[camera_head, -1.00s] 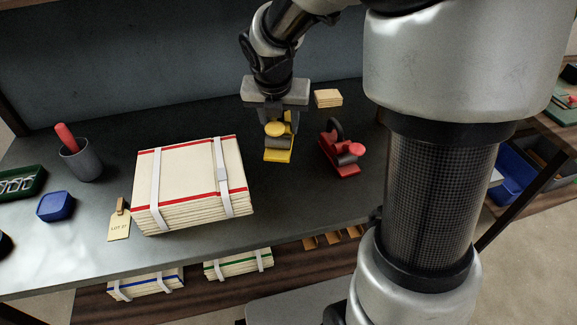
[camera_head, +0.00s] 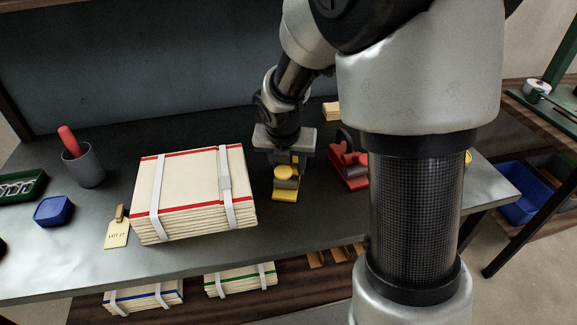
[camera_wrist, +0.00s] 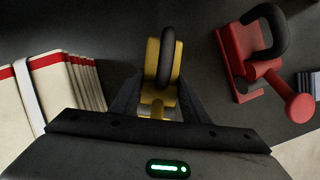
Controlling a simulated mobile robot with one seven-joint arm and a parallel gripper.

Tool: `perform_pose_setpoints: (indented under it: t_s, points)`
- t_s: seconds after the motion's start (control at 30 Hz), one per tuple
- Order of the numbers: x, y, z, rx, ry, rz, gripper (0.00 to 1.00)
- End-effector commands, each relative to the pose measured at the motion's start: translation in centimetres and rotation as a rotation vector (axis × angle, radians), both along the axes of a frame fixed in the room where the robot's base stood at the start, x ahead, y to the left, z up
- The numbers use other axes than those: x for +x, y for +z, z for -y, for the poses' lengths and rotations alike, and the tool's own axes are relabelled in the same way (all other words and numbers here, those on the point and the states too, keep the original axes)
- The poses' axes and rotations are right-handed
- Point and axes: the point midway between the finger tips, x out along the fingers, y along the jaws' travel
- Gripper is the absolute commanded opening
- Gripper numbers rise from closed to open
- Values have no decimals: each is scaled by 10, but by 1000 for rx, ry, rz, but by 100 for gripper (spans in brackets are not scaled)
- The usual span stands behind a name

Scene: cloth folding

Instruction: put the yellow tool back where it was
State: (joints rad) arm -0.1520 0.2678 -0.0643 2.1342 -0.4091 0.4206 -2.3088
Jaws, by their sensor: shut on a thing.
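The yellow tool (camera_head: 286,183) is in my gripper (camera_head: 288,160), just right of the banded cloth stack in the head view.
The cloth stack (camera_head: 190,182) with red edges and white straps lies close left of the gripper. A tag (camera_head: 117,233), blue box (camera_head: 53,210), grey cup (camera_head: 84,165) and green tray (camera_head: 22,188) are further left. A small tan block (camera_head: 331,111) lies behind. The dark table (camera_head: 310,220) is clear in front.

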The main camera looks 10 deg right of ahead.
Motion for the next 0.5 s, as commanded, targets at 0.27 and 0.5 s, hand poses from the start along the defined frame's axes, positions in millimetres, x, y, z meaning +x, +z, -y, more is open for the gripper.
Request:
perform_pose_setpoints:
  t_s: [0.27, 0.5]
  points:
    - [0, -2, 0, 0, 0, 0, 45]
    - [0, -2, 0, 0, 0, 0, 61]
